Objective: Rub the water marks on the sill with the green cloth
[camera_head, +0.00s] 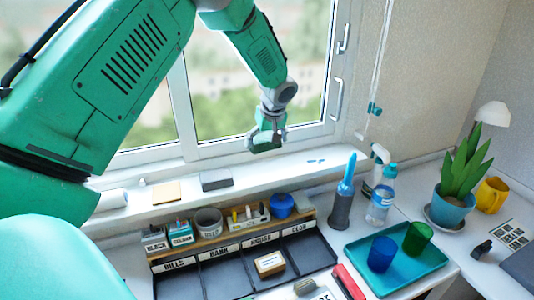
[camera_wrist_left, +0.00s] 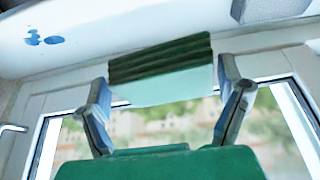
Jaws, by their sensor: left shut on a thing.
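My left gripper (camera_head: 267,131) hangs above the window sill (camera_head: 290,164), in front of the window. In the left wrist view the left gripper (camera_wrist_left: 163,82) has its two fingers on either side of the folded green cloth (camera_wrist_left: 160,62) and is shut on it. The cloth (camera_head: 264,146) shows below the fingers in the head view, apparently a little above the sill. The blue water marks (camera_head: 316,161) lie on the sill to the right of the cloth; they also show at the upper left of the wrist view (camera_wrist_left: 43,38). My right gripper is not in view.
A grey block (camera_head: 216,181) and a tan pad (camera_head: 166,192) lie on the sill left of the cloth. Below stand a rack of small pots (camera_head: 209,221), a blue-topped brush (camera_head: 343,195), a spray bottle (camera_head: 380,205) and a teal tray (camera_head: 430,262). The sill around the marks is clear.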

